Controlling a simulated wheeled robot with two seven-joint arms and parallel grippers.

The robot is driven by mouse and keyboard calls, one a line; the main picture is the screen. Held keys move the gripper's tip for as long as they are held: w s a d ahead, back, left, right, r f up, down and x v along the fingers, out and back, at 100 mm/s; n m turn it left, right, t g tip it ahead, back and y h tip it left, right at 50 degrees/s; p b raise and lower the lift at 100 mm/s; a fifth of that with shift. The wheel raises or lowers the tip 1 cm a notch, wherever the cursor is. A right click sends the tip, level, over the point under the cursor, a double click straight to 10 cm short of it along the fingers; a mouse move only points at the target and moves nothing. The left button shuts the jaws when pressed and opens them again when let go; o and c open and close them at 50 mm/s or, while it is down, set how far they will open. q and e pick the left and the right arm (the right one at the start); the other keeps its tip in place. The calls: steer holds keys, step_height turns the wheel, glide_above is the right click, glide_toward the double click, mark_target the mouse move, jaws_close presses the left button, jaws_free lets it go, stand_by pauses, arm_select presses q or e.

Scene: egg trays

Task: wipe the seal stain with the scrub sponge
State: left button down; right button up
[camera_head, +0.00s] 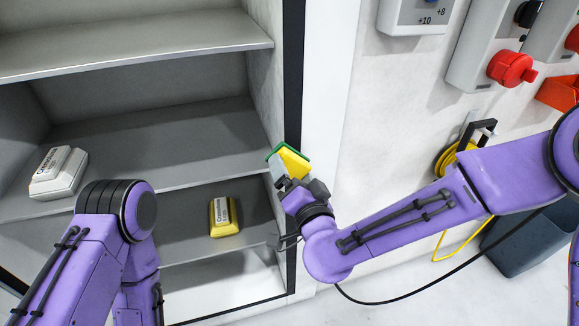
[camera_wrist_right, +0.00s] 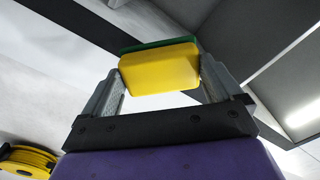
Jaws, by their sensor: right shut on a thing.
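The scrub sponge (camera_head: 294,161), yellow with a green scrub face, is held in my right gripper (camera_head: 282,176) by the dark vertical seal (camera_head: 293,70) at the cabinet's right edge. In the right wrist view the sponge (camera_wrist_right: 158,70) sits between the two grey fingers of the right gripper (camera_wrist_right: 160,78), green face away from the camera. I cannot tell whether the sponge touches the seal. No stain can be made out on the visible seal; part of it is hidden behind the sponge and gripper. My left arm shows at lower left, but its gripper is out of view.
Grey cabinet shelves (camera_head: 150,150) hold a white labelled block (camera_head: 60,175) at left and a yellow labelled block (camera_head: 224,217) lower down.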

steer(key=shift+v, duration=1.4)
steer(key=shift+v, duration=1.5)
